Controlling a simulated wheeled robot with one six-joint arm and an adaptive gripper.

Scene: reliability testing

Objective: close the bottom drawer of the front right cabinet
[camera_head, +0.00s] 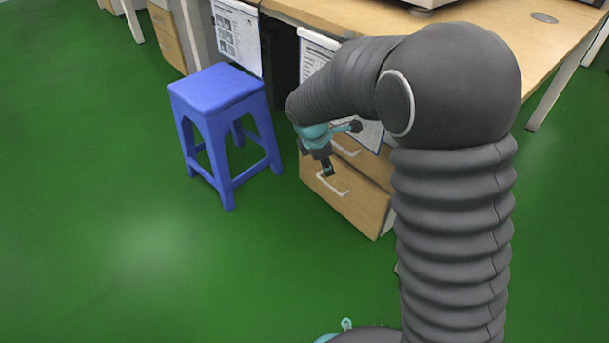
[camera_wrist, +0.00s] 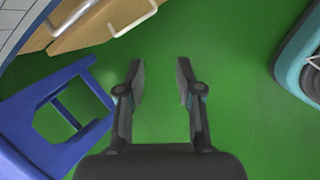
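The front right cabinet has wooden drawer fronts with pale bar handles. Its bottom drawer (camera_head: 352,207) shows in the head view below the arm, with its handle (camera_head: 331,185) in front. The drawer above is partly hidden by my arm and a hanging paper. In the wrist view, the bottom drawer (camera_wrist: 100,30) is at the upper left, with its handle (camera_wrist: 137,20) at the top edge. How far it stands out is hard to tell. My gripper (camera_wrist: 160,75) is open and empty, over green floor, apart from the handle; the head view shows it before the cabinet.
A blue stool (camera_head: 216,90) stands left of the cabinet; its legs (camera_wrist: 70,115) fill the left of the wrist view. The wooden desktop (camera_head: 320,14) lies above the cabinet.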

